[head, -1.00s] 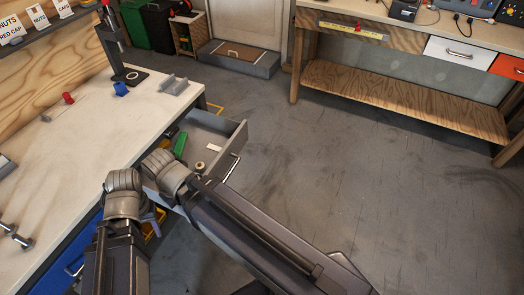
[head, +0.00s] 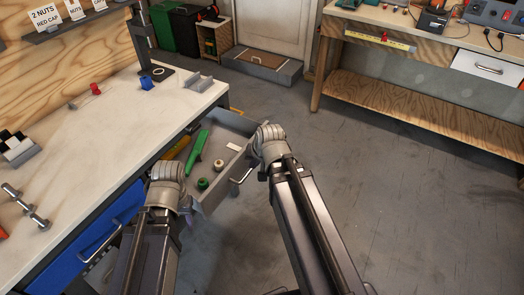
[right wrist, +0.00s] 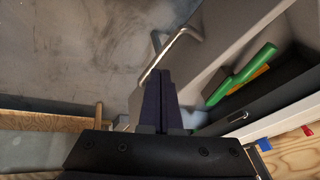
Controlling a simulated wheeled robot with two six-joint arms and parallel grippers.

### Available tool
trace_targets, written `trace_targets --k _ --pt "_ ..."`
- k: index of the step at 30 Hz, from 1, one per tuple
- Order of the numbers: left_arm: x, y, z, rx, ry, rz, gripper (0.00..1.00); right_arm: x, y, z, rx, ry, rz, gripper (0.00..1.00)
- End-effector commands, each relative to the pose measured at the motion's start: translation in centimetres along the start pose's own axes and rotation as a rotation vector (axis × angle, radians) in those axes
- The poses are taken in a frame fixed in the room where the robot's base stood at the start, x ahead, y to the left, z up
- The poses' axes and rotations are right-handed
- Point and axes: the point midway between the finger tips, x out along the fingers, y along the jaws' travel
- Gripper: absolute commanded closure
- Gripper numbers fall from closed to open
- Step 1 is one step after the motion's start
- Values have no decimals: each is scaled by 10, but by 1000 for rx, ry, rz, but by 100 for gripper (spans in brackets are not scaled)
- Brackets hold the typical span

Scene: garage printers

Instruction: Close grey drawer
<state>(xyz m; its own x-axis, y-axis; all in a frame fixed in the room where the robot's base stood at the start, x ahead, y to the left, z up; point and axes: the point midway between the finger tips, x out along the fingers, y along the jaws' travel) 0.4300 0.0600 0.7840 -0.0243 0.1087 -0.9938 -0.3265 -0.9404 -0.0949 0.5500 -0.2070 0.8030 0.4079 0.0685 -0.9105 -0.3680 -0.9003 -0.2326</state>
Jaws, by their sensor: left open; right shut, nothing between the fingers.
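The grey drawer (head: 230,122) stands pulled out from under the workbench in the head view. Its metal handle (head: 241,177) is on the front, facing right. My right gripper (right wrist: 158,72) is shut and empty. In the right wrist view its fingertips are close to the handle (right wrist: 170,57) and the grey drawer front (right wrist: 215,22); I cannot tell if they touch. In the head view its fingers are hidden behind my wrist, at the drawer's outer far corner. My left gripper (head: 186,212) is open, near the drawer's near front corner, with its fingers mostly hidden.
The drawer holds a green tool (head: 198,148), a yellow item (head: 177,147) and small round pieces (head: 203,184). A blue drawer (head: 112,222) sits nearer in the same workbench (head: 110,130). The floor (head: 400,200) right of the drawer is clear.

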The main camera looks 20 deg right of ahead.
Motion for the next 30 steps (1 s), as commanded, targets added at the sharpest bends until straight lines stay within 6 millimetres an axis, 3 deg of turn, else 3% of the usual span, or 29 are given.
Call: trace_targets --k 3,9,19,30 --pt "11 1 -1 0 0 0 53 3 36 -32 162 103 -30 100" --pt "16 2 -1 0 0 0 53 -2 72 -62 317 210 -63 100" --pt "23 2 -1 0 0 0 53 4 77 -69 342 229 -70 100" --pt "73 7 -4 0 0 0 53 65 76 -81 339 228 -70 100"
